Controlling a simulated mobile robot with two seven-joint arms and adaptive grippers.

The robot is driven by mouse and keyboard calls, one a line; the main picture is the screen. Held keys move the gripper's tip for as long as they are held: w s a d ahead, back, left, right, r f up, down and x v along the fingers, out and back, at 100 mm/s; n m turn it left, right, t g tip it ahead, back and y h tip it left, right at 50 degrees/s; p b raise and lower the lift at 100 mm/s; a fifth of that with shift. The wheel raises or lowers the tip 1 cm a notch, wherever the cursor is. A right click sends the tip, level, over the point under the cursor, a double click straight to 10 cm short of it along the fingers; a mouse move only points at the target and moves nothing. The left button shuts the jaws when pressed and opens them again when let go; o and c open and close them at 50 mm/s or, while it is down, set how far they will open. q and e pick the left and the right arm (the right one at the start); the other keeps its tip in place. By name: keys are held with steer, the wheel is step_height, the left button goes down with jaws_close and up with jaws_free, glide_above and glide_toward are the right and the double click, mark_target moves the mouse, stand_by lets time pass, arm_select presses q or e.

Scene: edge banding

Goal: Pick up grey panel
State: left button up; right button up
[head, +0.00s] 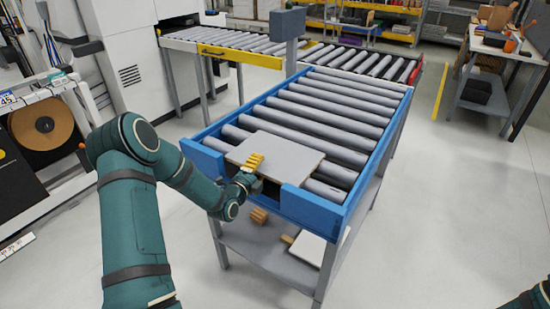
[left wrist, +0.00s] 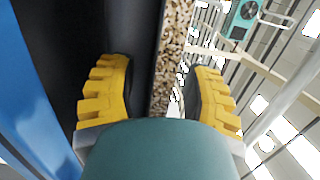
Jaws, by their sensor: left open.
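The grey panel (head: 284,154) lies flat on the rollers at the near end of the blue-framed roller conveyor (head: 320,211). My left gripper (head: 253,174) is at the panel's near edge, with one yellow finger showing above the panel and the other hidden below. In the left wrist view, the panel's speckled chipboard edge (left wrist: 172,45) runs between the two yellow fingers of the left gripper (left wrist: 160,82). The fingers are open, with gaps between them and the panel. My right gripper is out of view.
A lower shelf (head: 260,247) under the conveyor holds a white board (head: 310,248) and small wooden pieces (head: 259,215). A white machine (head: 125,60) stands at the back left. A workbench (head: 500,42) stands at the far right. The floor on the right is clear.

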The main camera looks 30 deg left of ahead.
arm_select(q)
jaws_close()
stand_by(0.4)
step_height(320, 180, up, 10)
steer(key=shift+f+p, duration=0.25)
steer(key=shift+p, duration=0.45)
steer(key=s+r, duration=1)
steer(key=s, duration=0.2)
steer(key=shift+d+r+p, duration=0.2)
steer(key=shift+r+p, duration=0.1)
steer(key=shift+p, duration=0.15)
